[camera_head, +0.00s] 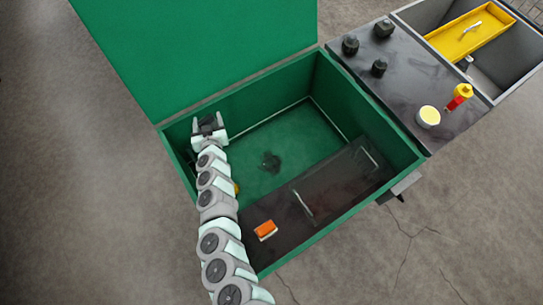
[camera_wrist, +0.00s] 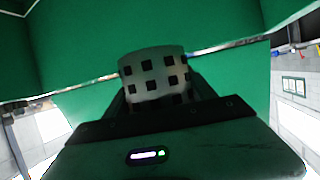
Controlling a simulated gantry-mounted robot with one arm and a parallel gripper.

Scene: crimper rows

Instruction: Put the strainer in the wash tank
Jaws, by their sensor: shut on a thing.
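The wash tank (camera_head: 277,85) is a green open box with a raised green lid (camera_head: 200,45) behind it. My gripper (camera_head: 208,122) is at the tank's back left corner, near the walls, in the head view. In the wrist view, my gripper (camera_wrist: 155,98) is shut on the strainer (camera_wrist: 153,72), a pale round piece with dark square holes. Green surfaces lie beyond it. The strainer cannot be made out in the head view; my gripper hides it. I cannot tell its exact height over the tank floor.
A dark shelf (camera_head: 333,183) with handles covers the tank's front; an orange block (camera_head: 266,230) lies on it. A dark patch (camera_head: 270,162) marks the green floor. The right bench holds black pieces (camera_head: 379,68), a yellow-topped cup (camera_head: 428,117) and a red-and-yellow bottle (camera_head: 459,97).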

